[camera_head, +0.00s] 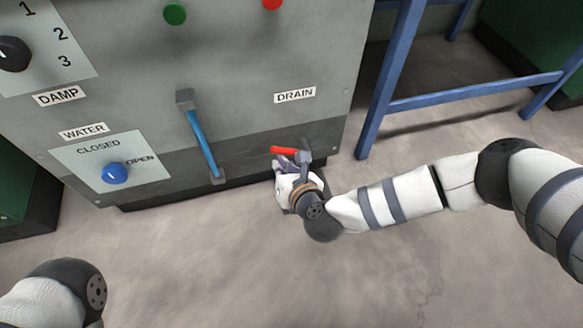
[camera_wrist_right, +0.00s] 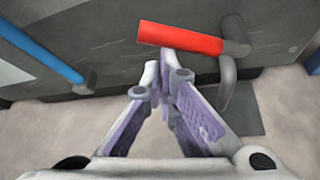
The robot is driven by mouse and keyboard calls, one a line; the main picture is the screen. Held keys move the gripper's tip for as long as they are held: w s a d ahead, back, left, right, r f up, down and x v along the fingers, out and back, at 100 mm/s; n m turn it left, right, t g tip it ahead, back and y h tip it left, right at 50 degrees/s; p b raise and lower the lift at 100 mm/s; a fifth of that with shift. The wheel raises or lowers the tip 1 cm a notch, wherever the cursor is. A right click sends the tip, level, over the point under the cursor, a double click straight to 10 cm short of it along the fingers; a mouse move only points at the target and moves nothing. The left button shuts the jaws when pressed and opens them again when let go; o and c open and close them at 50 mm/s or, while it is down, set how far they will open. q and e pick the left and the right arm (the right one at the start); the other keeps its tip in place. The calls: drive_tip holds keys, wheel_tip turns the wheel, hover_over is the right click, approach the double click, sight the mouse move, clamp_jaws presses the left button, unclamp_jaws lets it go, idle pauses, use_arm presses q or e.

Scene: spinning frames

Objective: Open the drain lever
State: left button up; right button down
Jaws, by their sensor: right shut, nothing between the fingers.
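The drain lever has a red handle (camera_head: 284,150) on a grey pivot and pipe (camera_head: 306,152), low on the machine front below the DRAIN label (camera_head: 295,95). In the right wrist view the red handle (camera_wrist_right: 180,38) lies nearly level, pointing left from its grey pivot (camera_wrist_right: 235,38). My right gripper (camera_head: 281,168) is at the lever, just below the handle. In the wrist view its fingertips (camera_wrist_right: 158,62) are together and empty, close under the handle; I cannot tell whether they touch it. My left arm (camera_head: 60,295) shows only at the bottom left; its gripper is out of view.
A blue bar handle (camera_head: 202,143) is left of the lever. A blue WATER knob (camera_head: 115,173) and black DAMP knob (camera_head: 14,54) sit further left. A blue metal frame (camera_head: 395,75) stands right of the machine. The floor in front (camera_head: 200,270) is clear.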

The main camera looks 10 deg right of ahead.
sight(292, 154)
drive_tip(key=shift+m+y, duration=0.4)
drive_tip(key=d+r, duration=0.2)
drive_tip(key=r, duration=0.2)
drive_tip(key=shift+d+r, duration=0.15)
drive_tip(key=shift+d, duration=0.25)
drive_tip(key=shift+w+d+r, duration=0.1)
drive_tip(key=shift+d+r, duration=0.2)
drive_tip(key=shift+d, duration=0.35)
drive_tip(key=shift+d+r, duration=0.3)
drive_tip(key=shift+d, duration=0.65)
